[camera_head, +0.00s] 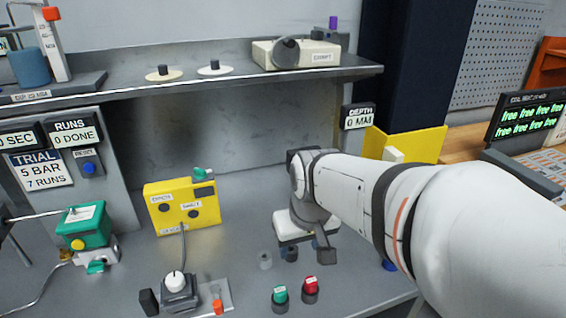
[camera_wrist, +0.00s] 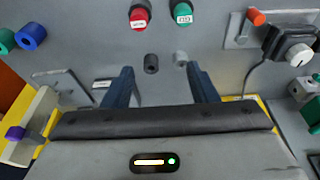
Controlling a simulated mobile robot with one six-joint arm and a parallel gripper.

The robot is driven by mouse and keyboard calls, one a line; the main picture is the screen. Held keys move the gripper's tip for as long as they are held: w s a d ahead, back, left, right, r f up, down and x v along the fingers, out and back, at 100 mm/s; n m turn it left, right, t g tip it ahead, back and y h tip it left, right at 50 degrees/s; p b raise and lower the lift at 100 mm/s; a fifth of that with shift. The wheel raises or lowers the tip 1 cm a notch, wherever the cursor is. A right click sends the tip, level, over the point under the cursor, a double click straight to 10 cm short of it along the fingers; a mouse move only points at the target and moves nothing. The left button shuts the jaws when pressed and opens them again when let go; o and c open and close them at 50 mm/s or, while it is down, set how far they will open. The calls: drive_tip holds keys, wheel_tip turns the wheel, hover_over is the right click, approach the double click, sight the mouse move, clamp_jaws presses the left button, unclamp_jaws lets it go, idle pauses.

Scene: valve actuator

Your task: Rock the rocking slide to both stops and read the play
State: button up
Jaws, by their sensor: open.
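I cannot tell for sure which part is the rocking slide. A cream block (camera_head: 393,154) shows at the yellow panel on the right, partly behind my arm. A cream bar with a purple knob (camera_wrist: 15,132) lies at the left of the wrist view. My gripper (camera_wrist: 161,80) is open and empty, its two dark blue fingers spread above the grey bench. Just beyond the fingertips stand a small dark cylinder (camera_wrist: 151,63) and a pale cylinder (camera_wrist: 181,59), apart from the fingers. The depth display (camera_head: 358,117) reads 0 MM.
Red (camera_head: 310,288) and green (camera_head: 280,296) buttons sit at the bench front. A yellow box (camera_head: 181,207), a white-knobbed unit (camera_head: 178,288) and a green actuator (camera_head: 85,228) stand left. A shelf (camera_head: 220,83) runs above. The bench behind the yellow box is clear.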

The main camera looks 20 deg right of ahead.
drive_tip(key=w+d+f+p, duration=0.1)
drive_tip(key=w+d+f, duration=0.1)
drive_tip(key=w+d, duration=0.6)
drive_tip(key=w+d+f, duration=0.3)
drive_tip(key=w+d, duration=0.4)
drive_tip(key=w, duration=0.4)
drive_tip(key=x, duration=0.4)
drive_tip(key=p+x, duration=0.1)
drive_tip(key=x, duration=0.1)
drive_tip(key=shift+a+f, duration=0.25)
drive_tip(key=shift+a, duration=0.05)
drive_tip(key=shift+c, duration=0.5)
drive_tip(key=c, duration=0.9)
